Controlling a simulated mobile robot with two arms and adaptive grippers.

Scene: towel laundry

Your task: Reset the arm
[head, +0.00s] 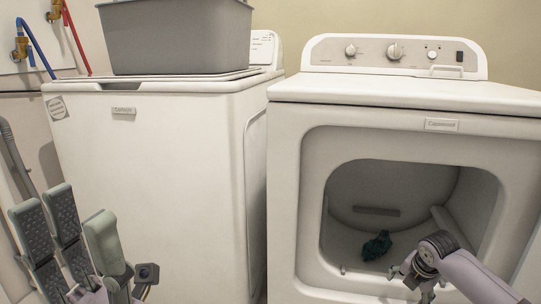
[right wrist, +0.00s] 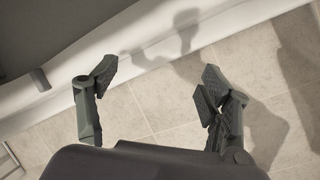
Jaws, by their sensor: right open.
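My left gripper (head: 80,220) stands at the lower left of the head view, in front of the white washer, with its grey padded fingers pointing up. Its fingers are spread and nothing shows between them. A dark green cloth (head: 377,246) lies crumpled inside the dryer drum, apart from both grippers.
The white dryer (head: 300,180) stands open at the right. The washer (head: 150,160) stands beside it with a grey bin (head: 180,40) on top. Blue and red hoses (head: 38,50) run at the upper left. Tiled floor (right wrist: 150,100) lies below the right gripper.

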